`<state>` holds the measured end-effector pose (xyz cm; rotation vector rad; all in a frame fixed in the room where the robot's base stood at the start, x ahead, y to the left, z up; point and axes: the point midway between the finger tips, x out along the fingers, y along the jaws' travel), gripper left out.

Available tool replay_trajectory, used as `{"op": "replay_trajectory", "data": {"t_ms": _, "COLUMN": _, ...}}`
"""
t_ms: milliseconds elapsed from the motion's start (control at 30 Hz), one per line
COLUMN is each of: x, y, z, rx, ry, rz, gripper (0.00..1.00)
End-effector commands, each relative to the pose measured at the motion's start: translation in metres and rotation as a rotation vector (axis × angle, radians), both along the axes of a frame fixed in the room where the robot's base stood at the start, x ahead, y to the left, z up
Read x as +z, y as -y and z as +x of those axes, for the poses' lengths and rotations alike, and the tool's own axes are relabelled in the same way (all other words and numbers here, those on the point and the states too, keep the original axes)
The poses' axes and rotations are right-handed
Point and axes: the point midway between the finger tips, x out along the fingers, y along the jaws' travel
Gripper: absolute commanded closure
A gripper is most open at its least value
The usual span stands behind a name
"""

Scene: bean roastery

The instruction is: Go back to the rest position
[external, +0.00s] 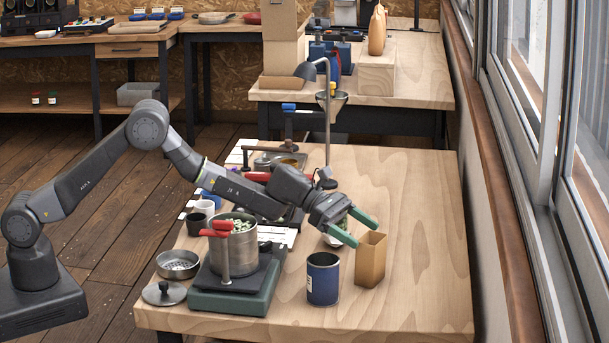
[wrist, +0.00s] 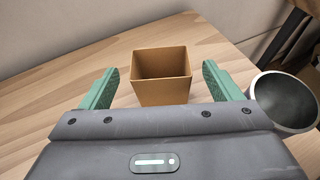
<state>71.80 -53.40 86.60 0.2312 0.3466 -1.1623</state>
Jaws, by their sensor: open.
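My gripper (external: 358,229) is open, with its two green fingers spread apart and nothing between them. It hangs above the right part of the wooden table (external: 420,200), close to an open-topped tan box (external: 371,260). In the wrist view my gripper (wrist: 162,88) shows a finger on either side of the picture, and the tan box (wrist: 161,90) appears upright beyond and between them. The box looks empty in the wrist view. Whether the fingers touch the box is not clear, but a gap shows on both sides of it.
A dark blue can (external: 323,279) stands left of the box; its open rim (wrist: 284,101) shows at the wrist view's right. A steel pot (external: 233,245) with green contents stands on a green-based scale (external: 235,295). A lamp (external: 327,120) rises behind. The table's right side is clear.

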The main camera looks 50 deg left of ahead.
Motion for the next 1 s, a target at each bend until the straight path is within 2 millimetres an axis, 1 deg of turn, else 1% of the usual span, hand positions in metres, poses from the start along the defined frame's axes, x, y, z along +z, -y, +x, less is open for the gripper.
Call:
{"op": "replay_trajectory", "data": {"t_ms": 33, "x": -0.003, "y": 0.007, "z": 0.003, "rx": 0.000, "ry": 0.001, "rz": 0.000, "gripper": 0.15}}
{"op": "replay_trajectory", "data": {"t_ms": 200, "x": -0.010, "y": 0.025, "z": 0.010, "rx": -0.002, "ry": 0.001, "rz": 0.001, "gripper": 0.15}}
{"op": "replay_trajectory", "data": {"t_ms": 367, "x": -0.018, "y": 0.035, "z": 0.014, "rx": 0.000, "ry": 0.000, "rz": 0.000, "gripper": 0.15}}
{"op": "replay_trajectory", "data": {"t_ms": 433, "x": -0.021, "y": 0.036, "z": 0.015, "rx": 0.000, "ry": 0.000, "rz": 0.000, "gripper": 0.15}}
{"op": "replay_trajectory", "data": {"t_ms": 500, "x": -0.016, "y": 0.036, "z": 0.015, "rx": 0.000, "ry": 0.000, "rz": 0.000, "gripper": 0.15}}
{"op": "replay_trajectory", "data": {"t_ms": 933, "x": -0.018, "y": 0.035, "z": 0.014, "rx": 0.000, "ry": 0.000, "rz": 0.000, "gripper": 0.15}}
{"op": "replay_trajectory", "data": {"t_ms": 1000, "x": -0.014, "y": 0.032, "z": 0.013, "rx": 0.001, "ry": 0.000, "rz": 0.000, "gripper": 0.15}}
